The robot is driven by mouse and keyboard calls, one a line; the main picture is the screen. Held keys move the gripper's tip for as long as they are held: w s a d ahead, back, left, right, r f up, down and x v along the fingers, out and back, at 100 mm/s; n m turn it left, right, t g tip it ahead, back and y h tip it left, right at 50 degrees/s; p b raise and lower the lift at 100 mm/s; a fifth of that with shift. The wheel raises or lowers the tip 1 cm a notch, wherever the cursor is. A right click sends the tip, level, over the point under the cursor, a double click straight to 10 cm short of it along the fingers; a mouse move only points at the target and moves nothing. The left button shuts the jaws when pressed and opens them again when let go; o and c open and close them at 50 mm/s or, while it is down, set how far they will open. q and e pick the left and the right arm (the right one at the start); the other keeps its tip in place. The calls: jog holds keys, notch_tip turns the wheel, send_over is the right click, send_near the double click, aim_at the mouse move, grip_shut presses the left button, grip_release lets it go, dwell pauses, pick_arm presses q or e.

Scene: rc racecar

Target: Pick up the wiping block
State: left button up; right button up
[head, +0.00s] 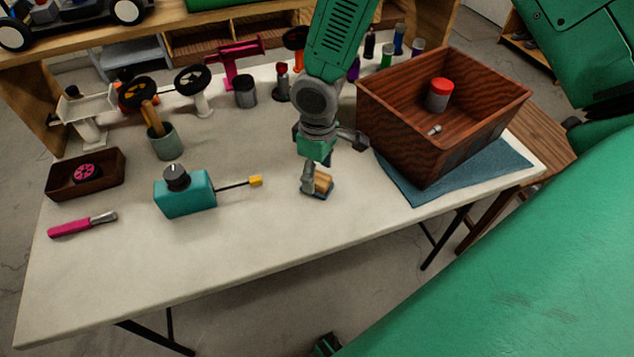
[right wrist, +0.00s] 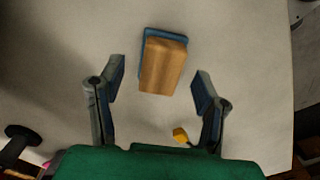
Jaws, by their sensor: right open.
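The wiping block (head: 321,184) is a small wooden block on a blue pad, lying on the pale table near its front middle. It also shows in the right wrist view (right wrist: 163,66), ahead of and between the finger ends. My right gripper (head: 334,164) is open above and just behind the block, and its near finger hides part of it in the head view. In the right wrist view, the two fingers (right wrist: 159,78) are spread wide, with bare table on either side of the block and no visible grip on it. My left gripper is not in view.
A teal box (head: 187,196) with a yellow-tipped rod stands left of the block. A wooden crate (head: 400,140) on a blue cloth (head: 480,173) stands to the right. A pink-handled tool (head: 75,226) lies far left. The table front is clear.

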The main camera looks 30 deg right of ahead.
aim_at(317, 177)
notch_tip(317, 177, down, 2)
jog(key=shift+w+f, duration=0.1)
jog(key=shift+a, duration=0.1)
jog(key=c, duration=1.3)
jog(key=shift+c, duration=0.2)
jog(key=shift+r, duration=0.25)
notch_tip(317, 177, up, 10)
jog(key=shift+f+p, duration=0.15)
jog(key=shift+p, duration=0.6)
